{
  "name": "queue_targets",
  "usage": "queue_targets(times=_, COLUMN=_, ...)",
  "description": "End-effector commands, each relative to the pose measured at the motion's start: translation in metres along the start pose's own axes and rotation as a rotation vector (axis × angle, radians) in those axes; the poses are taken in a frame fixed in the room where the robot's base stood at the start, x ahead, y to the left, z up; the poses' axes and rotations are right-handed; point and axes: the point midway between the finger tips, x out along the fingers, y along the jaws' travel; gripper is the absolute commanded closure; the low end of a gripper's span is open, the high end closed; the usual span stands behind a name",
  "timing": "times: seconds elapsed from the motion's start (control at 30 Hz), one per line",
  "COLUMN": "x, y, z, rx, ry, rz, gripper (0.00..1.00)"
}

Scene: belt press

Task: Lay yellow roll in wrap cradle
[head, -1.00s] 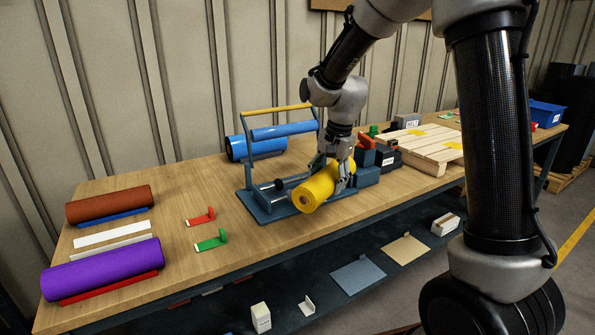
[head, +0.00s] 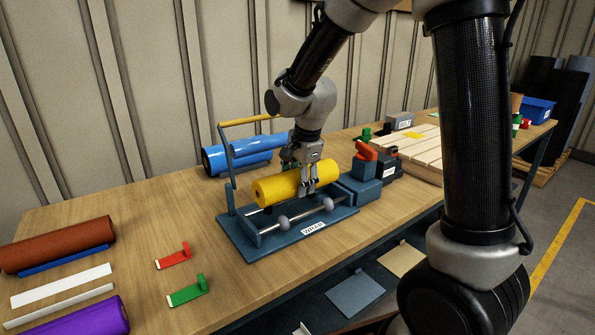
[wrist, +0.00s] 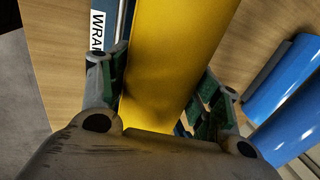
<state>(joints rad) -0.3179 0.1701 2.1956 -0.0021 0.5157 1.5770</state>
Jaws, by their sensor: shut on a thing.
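The yellow roll (head: 276,188) is held by my gripper (head: 306,186), shut around it near its right part. The roll lies lengthwise over the blue-grey wrap cradle (head: 240,238), whose front plate bears a label. Whether the roll touches the cradle's bars or hangs just above them I cannot tell. Bars with grey knobs (head: 283,222) run in front of the roll. In the wrist view the yellow roll (wrist: 175,60) passes between both fingers (wrist: 165,105), and part of the cradle's label (wrist: 97,30) shows beside it. The cradle parts under the roll are hidden.
Blue rolls (head: 235,156) lie behind the cradle, near its raised yellow handle (head: 250,120). A red-handled block (head: 365,155) and a wooden pallet (head: 415,150) stand at right. Red (head: 175,257) and green (head: 188,292) brackets and a brown roll (head: 55,245) lie at left.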

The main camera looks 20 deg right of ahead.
Motion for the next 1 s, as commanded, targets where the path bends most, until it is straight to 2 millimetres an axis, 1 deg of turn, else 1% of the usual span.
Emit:
queue_targets(times=0.07, x=0.005, y=0.000, z=0.000, rx=-0.001, ry=0.000, rz=-0.003, gripper=0.98)
queue_targets(times=0.23, x=0.027, y=0.007, z=0.000, rx=-0.001, ry=0.000, rz=0.001, gripper=0.98)
queue_targets(times=0.33, x=0.035, y=0.009, z=0.000, rx=-0.001, ry=0.000, rz=-0.002, gripper=0.98)
queue_targets(times=0.73, x=0.040, y=0.010, z=0.000, rx=-0.001, ry=0.000, rz=-0.003, gripper=0.98)
queue_targets(times=0.77, x=0.041, y=0.011, z=0.000, rx=-0.001, ry=0.000, rz=0.000, gripper=0.35)
queue_targets(times=0.8, x=0.041, y=0.011, z=0.000, rx=-0.001, ry=0.000, rz=-0.001, gripper=0.28)
queue_targets(times=0.87, x=0.040, y=0.011, z=0.000, rx=-0.001, ry=0.000, rz=-0.001, gripper=0.17)
queue_targets(times=0.9, x=0.040, y=0.011, z=0.000, rx=-0.001, ry=0.000, rz=-0.001, gripper=0.16)
queue_targets(times=1.0, x=0.040, y=0.011, z=0.000, rx=-0.001, ry=0.000, rz=-0.001, gripper=0.16)
